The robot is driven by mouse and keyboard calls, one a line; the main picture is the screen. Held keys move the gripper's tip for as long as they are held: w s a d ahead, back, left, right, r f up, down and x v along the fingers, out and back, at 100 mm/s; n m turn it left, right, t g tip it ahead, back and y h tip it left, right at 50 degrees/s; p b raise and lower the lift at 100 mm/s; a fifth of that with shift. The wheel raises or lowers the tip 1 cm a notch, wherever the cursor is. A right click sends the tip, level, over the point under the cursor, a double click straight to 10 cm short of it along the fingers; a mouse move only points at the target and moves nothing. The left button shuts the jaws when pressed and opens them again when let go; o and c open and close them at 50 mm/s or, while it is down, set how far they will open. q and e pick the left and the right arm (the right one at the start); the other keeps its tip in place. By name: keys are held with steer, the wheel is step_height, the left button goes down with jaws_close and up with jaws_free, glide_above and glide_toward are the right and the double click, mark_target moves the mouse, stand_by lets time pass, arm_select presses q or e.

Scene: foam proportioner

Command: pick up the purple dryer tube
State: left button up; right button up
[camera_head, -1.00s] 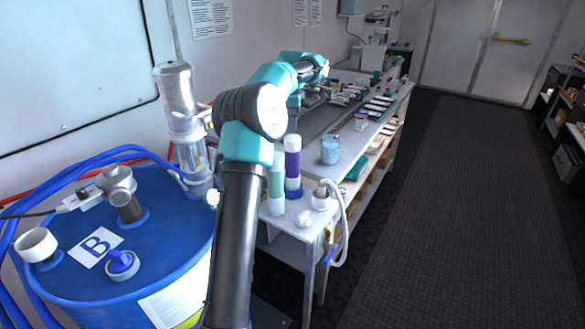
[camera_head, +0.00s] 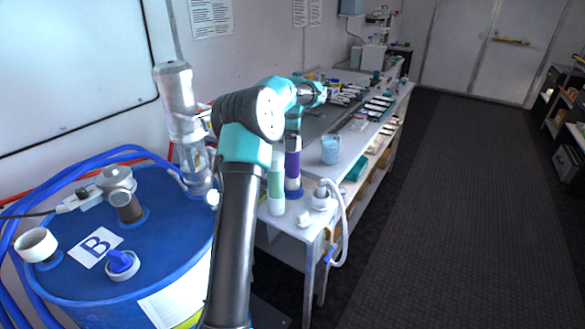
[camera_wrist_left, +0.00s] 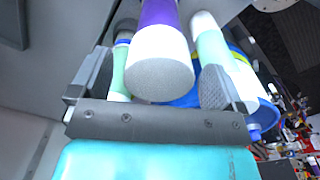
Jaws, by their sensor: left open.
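The purple dryer tube (camera_head: 293,164) stands upright on the near end of the white bench, with a white upper end and a blue base. My left gripper (camera_head: 293,142) is right above it, pointing down, and hides its top in the head view. In the left wrist view the tube (camera_wrist_left: 158,62) lies between the two open fingers of the left gripper (camera_wrist_left: 157,78), its white end facing the camera. I cannot tell whether a finger touches it. My right gripper is not in view.
A green-and-white tube (camera_head: 276,188) stands close to the left of the purple one. A blue beaker (camera_head: 330,150) is to the right, and a white fitting with a hose (camera_head: 322,198) is in front. A blue drum (camera_head: 160,235) fills the lower left.

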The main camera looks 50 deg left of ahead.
arm_select(q)
step_height(320, 180, down, 3)
steer(key=shift+f, duration=0.15)
stand_by(0.4)
steer(key=c, duration=1.6)
step_height(320, 180, up, 18)
steer(key=shift+r, duration=0.1)
stand_by(0.5)
